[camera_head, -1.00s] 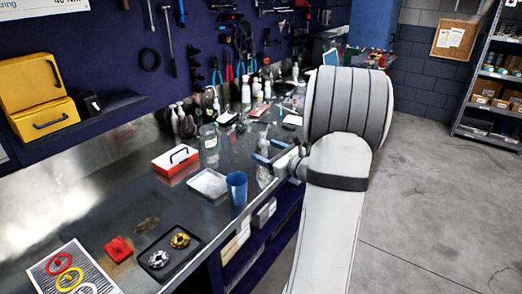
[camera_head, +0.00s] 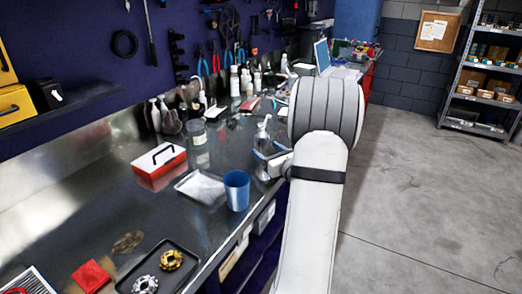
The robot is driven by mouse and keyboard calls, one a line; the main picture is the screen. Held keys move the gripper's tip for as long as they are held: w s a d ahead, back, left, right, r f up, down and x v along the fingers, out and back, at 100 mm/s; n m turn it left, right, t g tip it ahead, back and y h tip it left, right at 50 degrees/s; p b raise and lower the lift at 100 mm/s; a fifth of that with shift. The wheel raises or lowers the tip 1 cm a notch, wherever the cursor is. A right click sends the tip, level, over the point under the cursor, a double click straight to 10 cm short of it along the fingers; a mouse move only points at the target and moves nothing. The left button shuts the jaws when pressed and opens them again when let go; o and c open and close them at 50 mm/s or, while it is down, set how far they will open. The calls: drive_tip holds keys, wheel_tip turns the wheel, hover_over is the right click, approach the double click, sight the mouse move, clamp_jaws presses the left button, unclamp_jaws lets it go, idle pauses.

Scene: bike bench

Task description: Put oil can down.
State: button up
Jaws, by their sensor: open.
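My gripper (camera_head: 268,161) is at the right front part of the steel bench (camera_head: 120,200), with its blue fingers pointing left. The fingers are apart. A grey, shiny can with a thin spout, which looks like the oil can (camera_head: 262,137), shows upright just behind the fingers. Its lower part is partly hidden by the fingers, and I cannot tell whether they touch it. My arm and its grey-ribbed part hide the bench edge to the right.
A blue cup (camera_head: 237,190) stands close to the left of my gripper. Near it are a white tray (camera_head: 200,187), a red and white box (camera_head: 158,165) and a glass jar (camera_head: 198,135). Several bottles line the back. A dark tray (camera_head: 160,272) with round parts is at the front.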

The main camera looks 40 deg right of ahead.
sight(257, 142)
drive_tip(key=w+p, duration=0.1)
drive_tip(key=w, duration=0.5)
drive_tip(key=shift+w+d, duration=0.15)
drive_tip(key=shift+w, duration=0.1)
drive_tip(key=shift+r, duration=0.1)
drive_tip(key=c, duration=1.4)
